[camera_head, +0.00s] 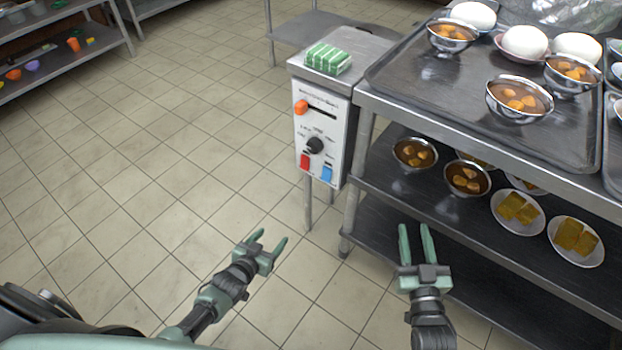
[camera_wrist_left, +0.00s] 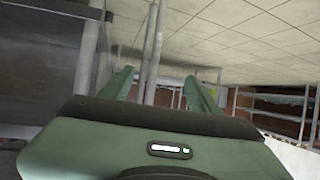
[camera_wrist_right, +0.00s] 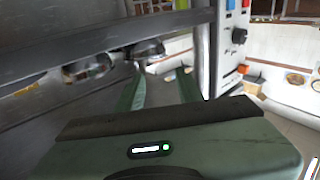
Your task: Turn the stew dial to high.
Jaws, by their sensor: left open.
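The black dial (camera_head: 315,145) is in the middle of the white control panel (camera_head: 340,128) on the side of a steel box. Its pointer and printed labels are too small to read surely. In the right wrist view the dial (camera_wrist_right: 239,36) shows at upper right. My left gripper (camera_head: 269,240) is open and empty, below and left of the panel in the head view, apart from it. My right gripper (camera_head: 414,232) is open and empty, below and right of the panel, in front of the steel rack.
The panel also carries an orange slider knob (camera_head: 300,107), a red switch (camera_head: 305,160) and a blue switch (camera_head: 326,173). A green-striped block (camera_head: 328,58) lies on the box. The steel rack (camera_head: 450,133), with bowls and plates, stands right. The tiled floor (camera_head: 150,150) at left is clear.

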